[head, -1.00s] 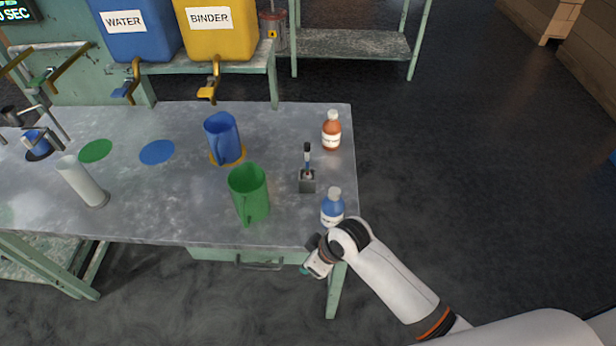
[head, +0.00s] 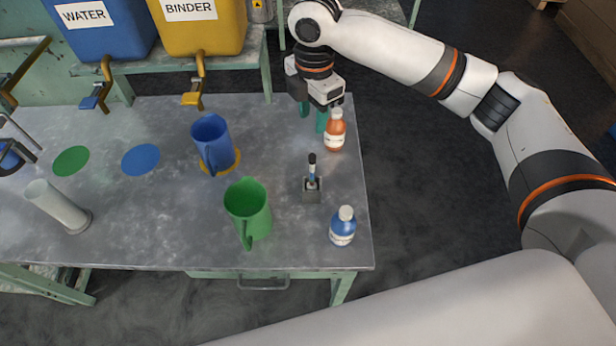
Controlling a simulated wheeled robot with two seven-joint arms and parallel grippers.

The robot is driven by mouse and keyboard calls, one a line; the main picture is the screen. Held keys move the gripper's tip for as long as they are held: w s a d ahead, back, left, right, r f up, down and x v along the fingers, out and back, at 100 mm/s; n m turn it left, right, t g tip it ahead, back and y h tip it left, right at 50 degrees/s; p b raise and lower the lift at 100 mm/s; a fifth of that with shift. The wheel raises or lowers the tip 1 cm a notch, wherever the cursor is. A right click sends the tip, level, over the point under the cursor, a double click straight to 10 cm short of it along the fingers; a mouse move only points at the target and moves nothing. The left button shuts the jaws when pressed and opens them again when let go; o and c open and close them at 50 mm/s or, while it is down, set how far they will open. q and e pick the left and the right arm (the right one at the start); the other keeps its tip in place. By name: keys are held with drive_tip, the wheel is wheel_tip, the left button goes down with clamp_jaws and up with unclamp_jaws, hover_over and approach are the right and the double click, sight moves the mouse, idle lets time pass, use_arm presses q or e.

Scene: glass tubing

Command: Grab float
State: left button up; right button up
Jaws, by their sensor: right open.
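I cannot tell whether a finger touches that bottle. My left gripper is not in view.
A blue bottle (head: 342,228) stands at the front right. A green jug (head: 248,212) and a blue jug (head: 212,148) stand left of the grey block. A pale cylinder (head: 55,205) is at far left. The metal bench top (head: 150,225) is clear between.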

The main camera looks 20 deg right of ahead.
drive_tip(key=p, duration=0.2)
hover_over(312, 156)
wheel_tip(312, 156, down, 5)
drive_tip(key=shift+d+f, duration=0.15)
drive_tip(key=shift+f, duration=0.6)
drive_tip(key=f+p, duration=0.1)
drive_tip(key=f, duration=0.2)
drive_tip(key=shift+s+a+f+p, duration=0.1)
drive_tip(key=shift+a+f+p, duration=0.1)
drive_tip(key=shift+f+p, duration=0.15)
drive_tip(key=shift+f, duration=0.55)
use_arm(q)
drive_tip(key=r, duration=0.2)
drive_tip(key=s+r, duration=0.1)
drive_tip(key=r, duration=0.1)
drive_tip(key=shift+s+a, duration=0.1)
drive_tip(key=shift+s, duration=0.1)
use_arm(e)
clamp_jaws()
